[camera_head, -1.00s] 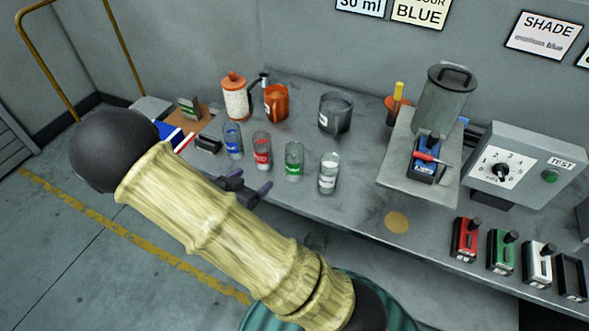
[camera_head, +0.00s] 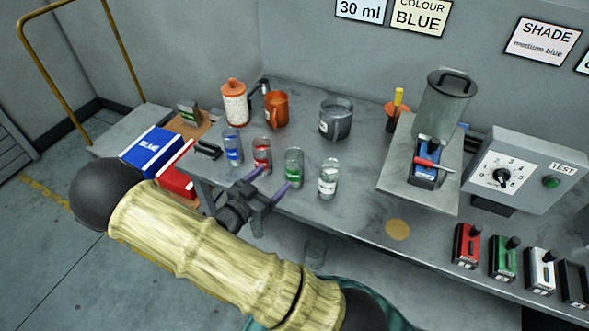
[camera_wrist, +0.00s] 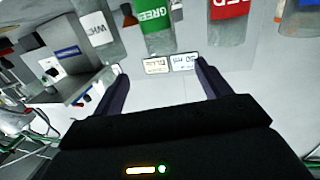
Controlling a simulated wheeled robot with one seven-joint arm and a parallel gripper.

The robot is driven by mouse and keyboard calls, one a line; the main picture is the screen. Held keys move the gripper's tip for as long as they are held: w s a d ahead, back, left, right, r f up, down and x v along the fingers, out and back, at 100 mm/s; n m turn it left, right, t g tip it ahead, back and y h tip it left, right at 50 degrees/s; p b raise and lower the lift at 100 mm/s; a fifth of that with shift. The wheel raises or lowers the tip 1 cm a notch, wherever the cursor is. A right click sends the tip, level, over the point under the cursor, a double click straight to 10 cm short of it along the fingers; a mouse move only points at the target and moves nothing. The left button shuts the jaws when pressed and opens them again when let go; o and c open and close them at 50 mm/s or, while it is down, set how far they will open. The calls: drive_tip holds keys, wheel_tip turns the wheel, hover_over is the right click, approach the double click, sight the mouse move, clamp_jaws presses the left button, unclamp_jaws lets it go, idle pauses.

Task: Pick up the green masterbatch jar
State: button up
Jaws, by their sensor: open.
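The green-labelled jar (camera_head: 294,167) stands upright on the bench near its front edge, between the red-labelled jar (camera_head: 262,155) and the white-labelled jar (camera_head: 328,178). My gripper (camera_head: 277,177) is open and empty at the bench's front edge, its fingers pointing toward the red and green jars and apart from the green one as far as I can see. In the wrist view, which looks upside down, the green jar (camera_wrist: 158,22) is at the top, roughly in line with the gap between the fingers (camera_wrist: 159,68). The red jar (camera_wrist: 228,10) is to its right, the white one (camera_wrist: 98,30) to its left.
A blue-labelled jar (camera_head: 232,147) stands left of the red one. Behind are an orange jug (camera_head: 276,109) and a grey jug (camera_head: 335,119). A machine with a hopper (camera_head: 444,100) stands to the right. The bench before it is clear around a yellow spot (camera_head: 397,229).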

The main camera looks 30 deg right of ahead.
sight(288, 163)
drive_tip(key=p+x, duration=0.1)
drive_tip(key=x, duration=0.5)
drive_tip(key=shift+w+d, duration=0.2)
drive_tip(key=shift+d, duration=0.2)
drive_tip(key=shift+f+p+x, duration=0.15)
drive_tip(key=shift+p+x, duration=0.2)
drive_tip(key=shift+x, duration=1)
drive_tip(key=shift+f+p+x, duration=0.15)
drive_tip(key=shift+p+x, duration=0.2)
drive_tip(key=shift+x, duration=0.95)
drive_tip(key=shift+w+a, duration=0.1)
drive_tip(key=shift+w, duration=0.1)
drive_tip(key=c, duration=1.5)
drive_tip(key=shift+o, duration=0.2)
drive_tip(key=shift+r, duration=0.1)
